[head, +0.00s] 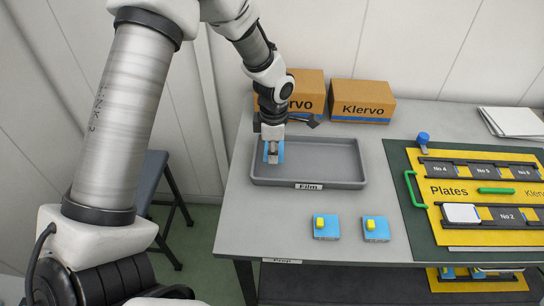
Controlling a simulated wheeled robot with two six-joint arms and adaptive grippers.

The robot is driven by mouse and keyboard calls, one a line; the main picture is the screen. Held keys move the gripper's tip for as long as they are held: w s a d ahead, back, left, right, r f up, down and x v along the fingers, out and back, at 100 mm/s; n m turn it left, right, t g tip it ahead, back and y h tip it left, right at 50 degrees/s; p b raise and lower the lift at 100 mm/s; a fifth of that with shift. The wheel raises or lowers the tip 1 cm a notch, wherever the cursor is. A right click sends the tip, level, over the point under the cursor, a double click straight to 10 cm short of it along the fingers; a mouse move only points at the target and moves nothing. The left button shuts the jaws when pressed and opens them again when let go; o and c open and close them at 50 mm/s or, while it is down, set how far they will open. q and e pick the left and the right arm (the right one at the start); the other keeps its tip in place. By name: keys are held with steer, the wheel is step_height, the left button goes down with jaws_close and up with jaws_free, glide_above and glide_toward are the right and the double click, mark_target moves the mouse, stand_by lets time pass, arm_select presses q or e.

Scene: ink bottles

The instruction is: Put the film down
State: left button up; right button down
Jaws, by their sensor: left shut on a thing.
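My left gripper (272,158) points down over the left end of the grey tray (330,165), whose front label reads "Film". It is shut on a blue film (280,152), a flat square piece partly hidden by the fingers. The film shows within the tray's outline at its left end. I cannot tell whether it touches the tray floor. The rest of the tray is empty. My right gripper is not in view.
Two blue squares with yellow tabs (326,233) (376,235) lie in front of the tray. Two Klervo boxes (361,98) stand behind it. A yellow "Plates" board (460,190) on a green mat (400,160) is at right, with white papers (513,121) behind.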

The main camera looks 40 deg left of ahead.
mark_target(272, 170)
arm_select(q)
steer(key=f, duration=0.1)
steer(key=f+p, duration=0.1)
steer(key=f, duration=0.1)
steer(key=shift+s+a+f, duration=0.1)
steer(key=shift+a, duration=0.1)
steer(key=shift+f, duration=0.35)
steer(key=shift+f+b, duration=0.25)
steer(key=shift+b, duration=0.15)
steer(key=o, duration=0.6)
steer(key=shift+o, duration=0.2)
steer(key=shift+r, duration=0.1)
